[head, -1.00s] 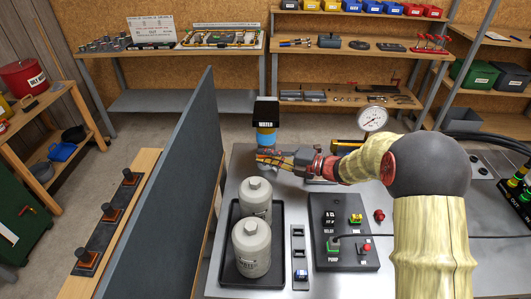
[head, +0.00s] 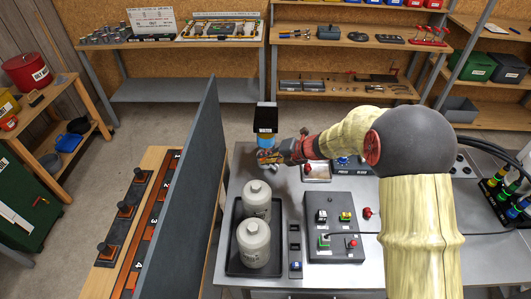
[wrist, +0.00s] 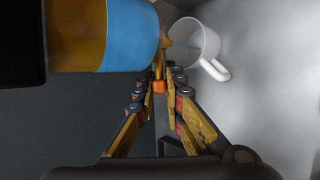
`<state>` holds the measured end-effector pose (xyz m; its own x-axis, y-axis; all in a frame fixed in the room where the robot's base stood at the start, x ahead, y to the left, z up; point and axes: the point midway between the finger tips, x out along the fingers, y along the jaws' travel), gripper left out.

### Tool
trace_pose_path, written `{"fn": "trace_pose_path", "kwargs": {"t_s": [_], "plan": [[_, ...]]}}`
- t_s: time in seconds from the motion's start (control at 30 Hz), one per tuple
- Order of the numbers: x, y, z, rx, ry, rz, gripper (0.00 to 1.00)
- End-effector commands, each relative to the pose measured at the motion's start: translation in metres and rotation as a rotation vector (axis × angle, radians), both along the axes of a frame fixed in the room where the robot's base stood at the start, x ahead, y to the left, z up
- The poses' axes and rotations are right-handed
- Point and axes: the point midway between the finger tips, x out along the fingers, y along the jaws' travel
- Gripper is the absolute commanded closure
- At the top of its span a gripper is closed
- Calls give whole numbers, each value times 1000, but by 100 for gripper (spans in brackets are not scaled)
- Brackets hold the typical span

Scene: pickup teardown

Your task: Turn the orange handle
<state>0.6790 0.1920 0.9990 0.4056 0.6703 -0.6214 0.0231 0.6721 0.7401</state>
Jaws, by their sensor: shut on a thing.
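The orange handle (wrist: 159,87) is a small block between my fingertips in the wrist view. My gripper (wrist: 162,84) is shut on it; it also shows in the head view (head: 266,157), at the dispenser's lower part. The water dispenser is a blue and amber cylinder (wrist: 130,35) with a black top (head: 265,112). A thin amber spout or stream shows beside the fingertips, close to a white mug (wrist: 197,48); I cannot tell which it is. In the head view my fingers hide the handle.
Two grey canisters (head: 256,200) stand in a black tray in front of the dispenser. A dark upright panel (head: 185,190) is on the left. A control box (head: 338,222) with switches sits to the right of the canisters. Cables lie at the far right.

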Motion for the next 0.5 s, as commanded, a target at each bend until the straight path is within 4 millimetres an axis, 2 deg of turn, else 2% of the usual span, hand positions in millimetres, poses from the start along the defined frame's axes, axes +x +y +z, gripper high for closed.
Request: {"fn": "trace_pose_path", "kwargs": {"t_s": [0.47,0.5], "plan": [[0,0,-1,-14,1,0,100],[0,0,-1,-14,1,0,89]]}}
